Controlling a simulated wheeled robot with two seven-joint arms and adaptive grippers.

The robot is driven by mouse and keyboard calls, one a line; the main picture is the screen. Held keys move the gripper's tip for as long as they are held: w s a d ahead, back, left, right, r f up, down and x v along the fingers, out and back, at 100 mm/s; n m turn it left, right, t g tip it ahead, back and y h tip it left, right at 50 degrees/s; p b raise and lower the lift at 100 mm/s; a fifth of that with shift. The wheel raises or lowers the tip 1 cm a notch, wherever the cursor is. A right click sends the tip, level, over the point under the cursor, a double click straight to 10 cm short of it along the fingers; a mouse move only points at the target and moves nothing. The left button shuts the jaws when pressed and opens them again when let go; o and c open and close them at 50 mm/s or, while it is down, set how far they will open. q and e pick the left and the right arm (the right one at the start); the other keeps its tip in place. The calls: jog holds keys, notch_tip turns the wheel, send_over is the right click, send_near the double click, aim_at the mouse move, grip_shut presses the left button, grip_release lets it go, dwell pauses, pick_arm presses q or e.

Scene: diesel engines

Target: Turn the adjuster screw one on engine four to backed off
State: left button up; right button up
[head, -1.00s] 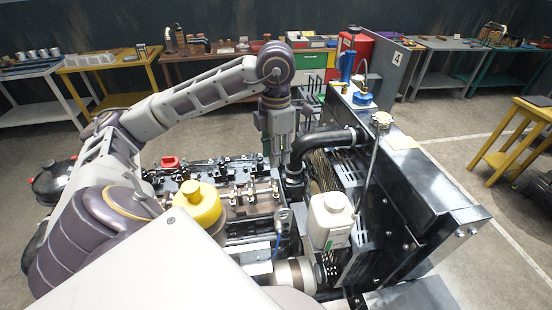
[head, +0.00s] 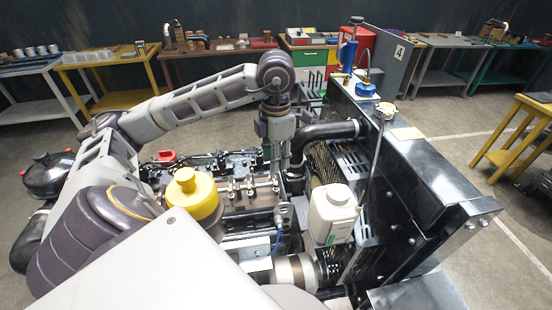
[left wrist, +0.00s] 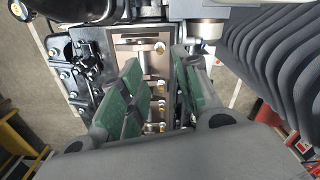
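Engine four (head: 420,190) stands in front of me, with its rocker gear (head: 250,190) bare on top. The rocker gear shows in the left wrist view (left wrist: 145,60) as a row of rockers with brass-coloured adjuster screws (left wrist: 160,47). I cannot tell which screw is number one. My left gripper (head: 278,170) hangs pointing down over the engine, at the right end of the rocker row. In the left wrist view its two green-padded fingers (left wrist: 158,95) are apart, with rockers and screws seen between them and nothing held. Its fingertips are partly hidden in the head view. My right gripper is not in view.
A black hose (head: 325,132) and the radiator end lie close right of my left gripper. A white tank (head: 333,213) and a yellow-capped filler (head: 193,195) stand nearer me. A number 4 sign (head: 400,52) stands behind.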

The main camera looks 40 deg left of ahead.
aim_at(276, 184)
pick_arm(q)
jog(key=shift+f+b, duration=3)
jog(key=shift+f, duration=1.4)
grip_shut()
